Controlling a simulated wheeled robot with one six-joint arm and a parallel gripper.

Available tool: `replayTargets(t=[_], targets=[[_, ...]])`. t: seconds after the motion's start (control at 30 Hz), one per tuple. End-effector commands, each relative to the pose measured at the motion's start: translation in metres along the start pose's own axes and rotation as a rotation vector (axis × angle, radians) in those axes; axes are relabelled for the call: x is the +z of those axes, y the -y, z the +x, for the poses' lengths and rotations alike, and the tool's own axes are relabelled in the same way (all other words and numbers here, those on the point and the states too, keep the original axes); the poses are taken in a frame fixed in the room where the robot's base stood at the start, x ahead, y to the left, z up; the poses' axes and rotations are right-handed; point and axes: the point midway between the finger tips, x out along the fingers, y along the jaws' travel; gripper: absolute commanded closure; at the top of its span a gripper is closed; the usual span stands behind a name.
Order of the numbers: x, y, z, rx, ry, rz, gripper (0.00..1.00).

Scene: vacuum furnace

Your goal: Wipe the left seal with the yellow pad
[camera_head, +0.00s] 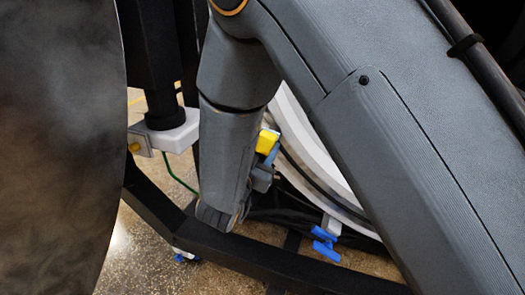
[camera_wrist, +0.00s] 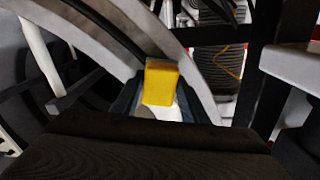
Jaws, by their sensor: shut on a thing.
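The yellow pad (camera_head: 267,141) shows at the left edge of the large pale ring (camera_head: 300,134) in the head view. It also shows in the middle of the wrist view (camera_wrist: 161,83), in front of the pale curved rim. My gripper (camera_head: 268,157) is shut on the pad, its blue-grey fingers on either side of it (camera_wrist: 157,101). A dark curved band, which looks like the seal (camera_head: 309,182), runs along the ring; in the wrist view it curves at the upper left (camera_wrist: 93,17). I cannot tell whether the pad touches it. My arm hides much of the ring.
A black frame bar (camera_head: 260,254) crosses low in front of the ring. Blue clamp handles (camera_head: 325,244) sit at the ring's lower edge. A white block on a black post (camera_head: 174,130) stands left of my arm. A large dark curved surface (camera_head: 55,150) fills the far left.

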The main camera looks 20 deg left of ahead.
Motion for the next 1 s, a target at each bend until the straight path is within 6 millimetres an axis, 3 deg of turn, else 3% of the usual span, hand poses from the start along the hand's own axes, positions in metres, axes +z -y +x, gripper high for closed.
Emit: replayTargets(t=[1.0], targets=[[0.0000, 0.0000, 0.0072, 0.000, 0.000, 0.000, 0.78]])
